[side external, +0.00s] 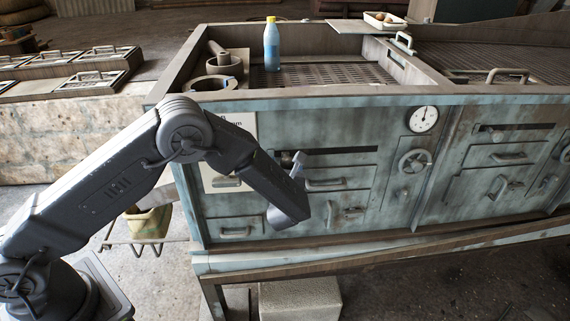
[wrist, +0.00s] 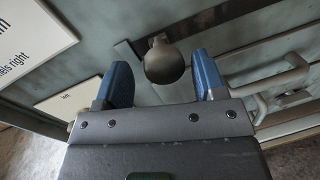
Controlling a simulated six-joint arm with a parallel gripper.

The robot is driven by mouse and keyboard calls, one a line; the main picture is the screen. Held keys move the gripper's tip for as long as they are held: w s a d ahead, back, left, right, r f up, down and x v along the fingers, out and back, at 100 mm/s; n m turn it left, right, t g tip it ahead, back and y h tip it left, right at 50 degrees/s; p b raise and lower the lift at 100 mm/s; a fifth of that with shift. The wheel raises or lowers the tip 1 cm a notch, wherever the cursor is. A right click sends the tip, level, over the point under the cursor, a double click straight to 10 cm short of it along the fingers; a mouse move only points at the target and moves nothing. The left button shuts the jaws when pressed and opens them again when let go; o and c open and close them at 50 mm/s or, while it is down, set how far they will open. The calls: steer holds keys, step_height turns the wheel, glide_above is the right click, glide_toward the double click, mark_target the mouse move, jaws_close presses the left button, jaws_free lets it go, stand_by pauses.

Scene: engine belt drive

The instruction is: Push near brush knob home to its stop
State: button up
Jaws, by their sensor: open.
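The near brush knob (wrist: 164,62) is a dark, rounded knob at the left end of a dark horizontal slot (wrist: 210,25) in the machine's front panel. In the side view the knob (side external: 286,158) is small and partly covered by my gripper (side external: 298,163). In the wrist view my gripper (wrist: 163,78) is open, with one blue finger on each side of the knob. A gap shows between the knob and each finger, and nothing is held. I cannot tell how far the knob stands out from its stop.
A second slot with a knob (side external: 497,135) is farther right on the panel. Drawer handles (side external: 325,184), a valve wheel (side external: 414,162) and a gauge (side external: 424,119) stick out nearby. A white sign (wrist: 35,40) is left of the knob. A blue bottle (side external: 271,45) stands on top.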

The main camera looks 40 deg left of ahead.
steer(key=v, duration=1.2)
steer(key=shift+s, duration=0.1)
steer(key=s+a+r+n+g, duration=1.1)
steer(key=s+a+n, duration=0.1)
steer(key=n, duration=0.4)
steer(key=s+d+r+n+t+h, duration=0.1)
steer(key=s+d+r+n+h, duration=0.1)
steer(key=s+r+n+h, duration=0.2)
steer(key=s+d+r+n+t+h, duration=0.1)
steer(key=s+d+r+n+h, duration=0.1)
steer(key=s+r+n+h, duration=0.3)
steer(key=s+n+h, duration=0.2)
steer(key=s+n, duration=0.2)
steer(key=n, duration=0.1)
steer(key=shift+s+n, duration=0.35)
steer(key=shift+n, duration=0.05)
steer(key=shift+c, duration=0.4)
